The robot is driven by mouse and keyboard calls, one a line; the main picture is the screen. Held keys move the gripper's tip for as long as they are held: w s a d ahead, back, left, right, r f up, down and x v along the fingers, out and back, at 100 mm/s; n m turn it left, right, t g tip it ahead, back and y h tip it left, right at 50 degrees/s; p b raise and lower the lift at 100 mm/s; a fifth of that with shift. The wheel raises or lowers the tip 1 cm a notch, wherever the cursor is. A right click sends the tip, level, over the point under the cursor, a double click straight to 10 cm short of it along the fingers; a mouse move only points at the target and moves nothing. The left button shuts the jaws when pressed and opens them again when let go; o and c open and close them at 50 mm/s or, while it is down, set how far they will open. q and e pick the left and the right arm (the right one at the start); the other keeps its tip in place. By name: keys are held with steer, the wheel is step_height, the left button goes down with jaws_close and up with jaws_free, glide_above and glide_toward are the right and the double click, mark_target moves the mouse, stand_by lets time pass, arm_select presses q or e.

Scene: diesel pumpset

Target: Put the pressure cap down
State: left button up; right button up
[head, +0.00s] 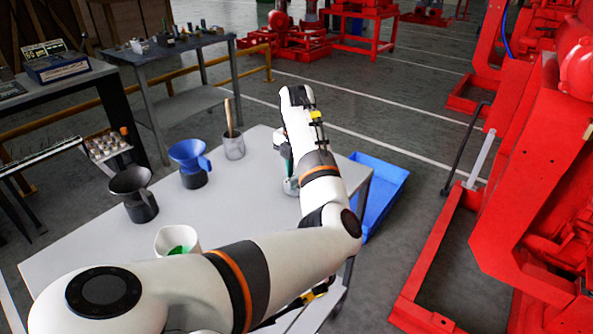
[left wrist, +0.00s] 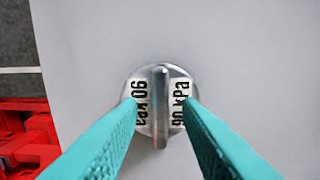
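The pressure cap (left wrist: 160,85) is a round silver disc with a raised bar across its middle and "90 kPa" labels on both sides. In the left wrist view it lies face up against the pale grey table top (left wrist: 235,45). My left gripper (left wrist: 160,103) has its teal fingers spread on either side of the bar, with a visible gap to the bar on each side. In the head view the left gripper (head: 289,168) points down at the table's right part, and the cap (head: 291,187) shows small beneath it, partly hidden. My right gripper does not show.
On the table (head: 236,196) stand a dark funnel jug (head: 140,205), a blue funnel jug (head: 193,172), a grey cup with a stick (head: 233,145) and a white container with green inside (head: 177,240). A blue bin (head: 385,185) and red machinery (head: 530,190) are at right.

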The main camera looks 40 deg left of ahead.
mark_target(297, 176)
arm_select(q)
step_height(297, 176, up, 12)
steer(key=shift+r, duration=0.15)
stand_by(0.8)
